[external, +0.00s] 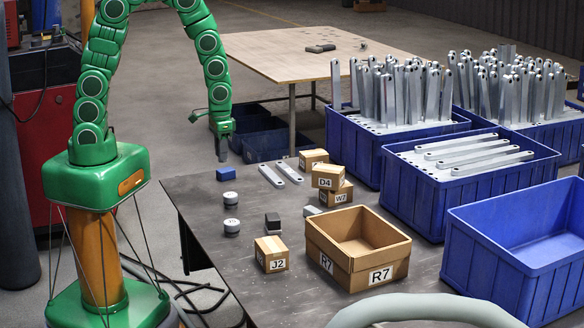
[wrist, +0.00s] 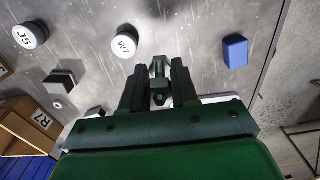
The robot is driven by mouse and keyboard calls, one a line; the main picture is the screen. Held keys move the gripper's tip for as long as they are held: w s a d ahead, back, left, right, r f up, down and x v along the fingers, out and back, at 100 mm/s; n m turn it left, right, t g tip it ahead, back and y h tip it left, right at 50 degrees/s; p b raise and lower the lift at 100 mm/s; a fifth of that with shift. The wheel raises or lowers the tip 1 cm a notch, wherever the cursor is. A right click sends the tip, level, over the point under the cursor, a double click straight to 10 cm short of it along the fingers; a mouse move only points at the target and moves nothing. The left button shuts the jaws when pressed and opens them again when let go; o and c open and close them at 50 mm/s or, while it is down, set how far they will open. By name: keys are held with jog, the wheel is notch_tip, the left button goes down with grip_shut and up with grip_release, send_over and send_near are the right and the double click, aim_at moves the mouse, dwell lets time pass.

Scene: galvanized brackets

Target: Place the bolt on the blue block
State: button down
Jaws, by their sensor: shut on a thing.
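The blue block (external: 226,174) lies on the dark table near its far left edge. In the wrist view the blue block (wrist: 235,52) is to the right of my fingers, apart from them, with its top bare. My gripper (external: 222,151) is above the table, just above the block in the external picture. In the wrist view my gripper (wrist: 158,72) is shut on the grey metal bolt (wrist: 159,78), which stands between the dark fingers. The bolt cannot be made out in the external view.
White-topped round pieces (external: 231,226) and small dark blocks (external: 272,218) stand on the table (external: 200,238). Two flat metal brackets (external: 280,174) lie right of the block. Small cartons (external: 327,176), an open R7 box (external: 345,256) and blue crates (external: 515,252) are farther right.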

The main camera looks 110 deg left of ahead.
jog(key=n, duration=0.1)
send_over(225, 170)
jog(key=f, duration=0.1)
jog(key=shift+a+f, duration=0.15)
jog(key=shift+f, duration=3.85)
jog(key=shift+f, duration=0.1)
jog(key=c, duration=0.9)
grip_release()
jog(key=shift+o, duration=0.2)
notch_tip(225, 170, up, 12)
